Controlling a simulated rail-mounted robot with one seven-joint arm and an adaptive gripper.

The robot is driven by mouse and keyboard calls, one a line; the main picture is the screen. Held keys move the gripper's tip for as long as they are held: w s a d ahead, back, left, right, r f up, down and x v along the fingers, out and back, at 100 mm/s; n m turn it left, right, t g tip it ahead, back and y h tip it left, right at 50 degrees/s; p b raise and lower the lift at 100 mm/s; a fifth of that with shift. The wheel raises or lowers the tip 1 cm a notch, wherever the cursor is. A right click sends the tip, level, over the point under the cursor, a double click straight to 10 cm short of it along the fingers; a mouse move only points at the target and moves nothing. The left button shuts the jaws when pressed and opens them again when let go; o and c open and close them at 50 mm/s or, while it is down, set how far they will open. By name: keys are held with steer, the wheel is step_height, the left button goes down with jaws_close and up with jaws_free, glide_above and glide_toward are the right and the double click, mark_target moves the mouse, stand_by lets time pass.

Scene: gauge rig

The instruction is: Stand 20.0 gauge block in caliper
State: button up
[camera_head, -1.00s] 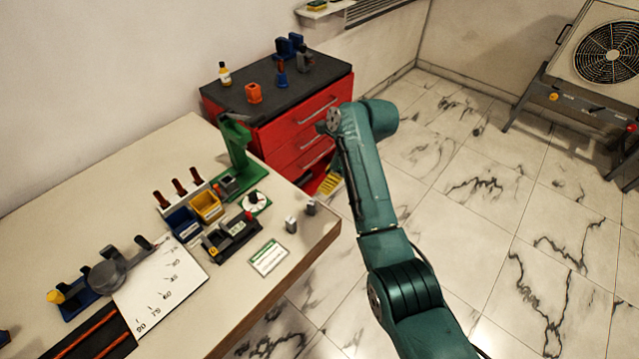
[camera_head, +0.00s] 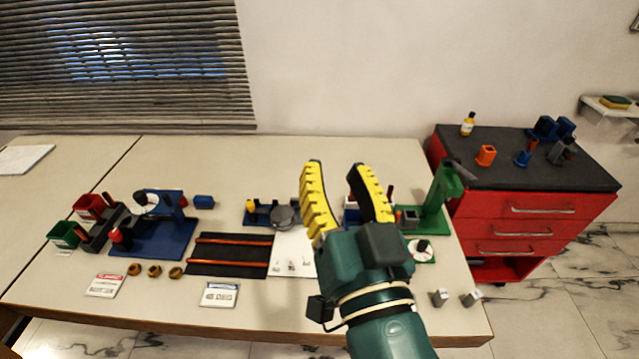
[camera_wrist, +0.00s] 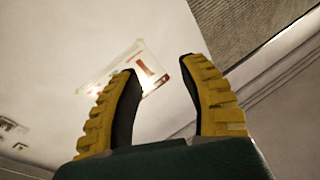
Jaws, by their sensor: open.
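Two small grey blocks, a left one (camera_head: 439,297) and a right one (camera_head: 471,298), stand apart near the front right edge of the workbench; I cannot read which is the 20.0 gauge block. I cannot clearly pick out the caliper; a blue fixture with a yellow knob and grey disc (camera_head: 284,217) stands at mid-bench. My gripper (camera_head: 340,168) has yellow ribbed fingers, spread and empty, raised in front of the bench and away from the blocks. It hides part of the bench behind it. In the wrist view its fingers (camera_wrist: 162,68) are apart with nothing between.
A green stand (camera_head: 440,198) rises at the bench's right end beside a red drawer cabinet (camera_head: 515,228). A blue fixture (camera_head: 165,238), a black mat with orange rods (camera_head: 228,268) and small bins occupy the left and middle. The front strip right of the label card (camera_head: 220,294) looks partly clear.

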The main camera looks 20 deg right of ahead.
steer(key=shift+o, duration=1.4)
steer(key=s+a+r+n+t+y, duration=0.1)
steer(key=s+a+r+n+t, duration=0.1)
steer(key=s+a+r+n, duration=0.2)
steer(key=shift+s+a+r, duration=0.25)
steer(key=shift+s, duration=0.5)
steer(key=shift+w, duration=0.1)
